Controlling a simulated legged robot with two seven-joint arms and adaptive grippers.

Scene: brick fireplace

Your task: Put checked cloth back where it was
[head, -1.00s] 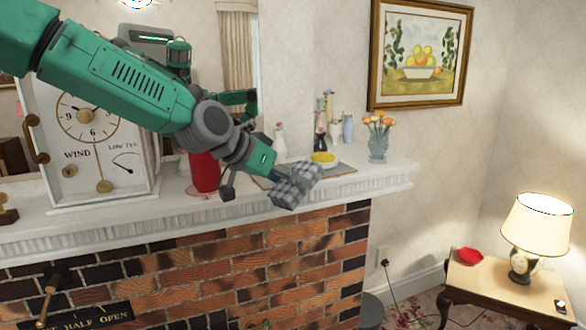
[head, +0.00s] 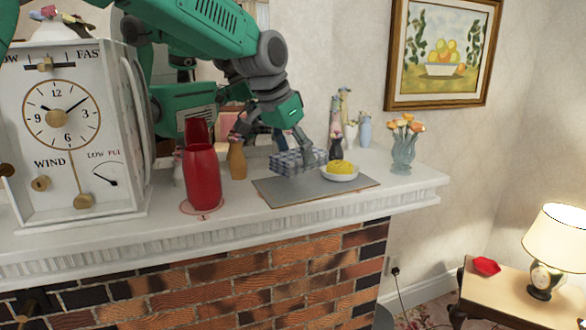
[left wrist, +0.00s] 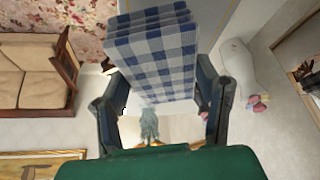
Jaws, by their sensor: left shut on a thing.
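The blue-and-white checked cloth (head: 290,163) is a folded pad. My left gripper (head: 305,140) is shut on it. In the head view the cloth is at the back left edge of the grey board (head: 300,196) on the white mantel, beside the white dish with a yellow thing (head: 340,171). I cannot tell whether the cloth touches the mantel or board. In the left wrist view the cloth (left wrist: 152,58) shows its folded layers between my two dark fingers. My right gripper is not in view.
A red vase (head: 202,180) stands left of the board, a brown bottle (head: 237,160) behind it. The large white clock (head: 62,140) is farther left. Slim vases (head: 365,131) and a flower vase (head: 402,157) stand to the right. The mantel's front edge is clear.

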